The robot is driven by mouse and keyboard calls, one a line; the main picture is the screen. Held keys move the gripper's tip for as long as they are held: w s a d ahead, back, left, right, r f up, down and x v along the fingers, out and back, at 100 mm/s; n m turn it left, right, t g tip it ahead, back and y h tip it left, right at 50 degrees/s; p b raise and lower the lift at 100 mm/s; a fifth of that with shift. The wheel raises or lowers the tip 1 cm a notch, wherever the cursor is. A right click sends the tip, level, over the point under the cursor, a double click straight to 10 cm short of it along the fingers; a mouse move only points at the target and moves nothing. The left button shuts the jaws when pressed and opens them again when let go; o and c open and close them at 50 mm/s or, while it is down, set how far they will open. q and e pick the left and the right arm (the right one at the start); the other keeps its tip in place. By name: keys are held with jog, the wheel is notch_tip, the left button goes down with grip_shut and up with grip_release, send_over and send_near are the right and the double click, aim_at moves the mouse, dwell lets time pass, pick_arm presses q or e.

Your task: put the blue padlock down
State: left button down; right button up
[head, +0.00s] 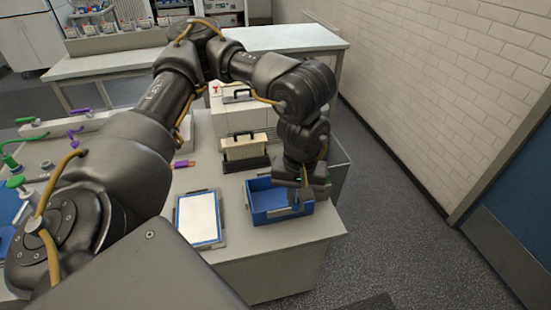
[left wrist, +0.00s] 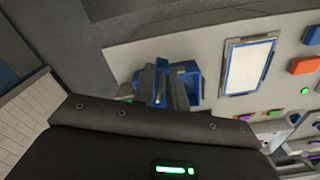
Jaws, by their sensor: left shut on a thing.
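My left gripper (head: 305,191) points down over the right part of a blue tray (head: 262,186) on the grey bench. In the left wrist view the gripper fingers (left wrist: 160,88) are close together, with the blue tray (left wrist: 193,84) behind them. The gripper is shut on the blue padlock, which is mostly hidden by the fingers and hard to tell from the tray's blue. I cannot tell whether the padlock touches the tray floor. My right gripper is not in view.
A white panel with a blue border (head: 199,218) lies left of the tray. A cream box with a black handle (head: 244,150) stands behind the tray. The bench's right edge is close to the tray. Purple and green-handled fittings (head: 76,139) are at the left.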

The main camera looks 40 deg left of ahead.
pick_arm(q)
jog(key=a+n, duration=0.1)
jog(key=f+n+b, duration=0.1)
jog(key=n, duration=0.1)
jog(key=w+a+f+n, duration=0.1)
jog(key=n, duration=0.1)
jog(key=shift+a+f+b, duration=0.15)
jog(key=shift+a+b, duration=0.15)
jog(key=shift+b, duration=0.1)
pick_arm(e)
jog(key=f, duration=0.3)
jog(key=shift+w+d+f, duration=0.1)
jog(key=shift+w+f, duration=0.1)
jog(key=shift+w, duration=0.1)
pick_arm(q)
jog(key=w+a+f+p, duration=0.1)
jog(key=w+a+f, duration=0.7)
jog(key=w+f, duration=0.3)
notch_tip(320, 180, down, 2)
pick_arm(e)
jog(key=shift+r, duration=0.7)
pick_arm(q)
jog(key=shift+a, duration=0.1)
jog(key=shift+f+b, duration=0.45)
jog(key=shift+f, duration=0.2)
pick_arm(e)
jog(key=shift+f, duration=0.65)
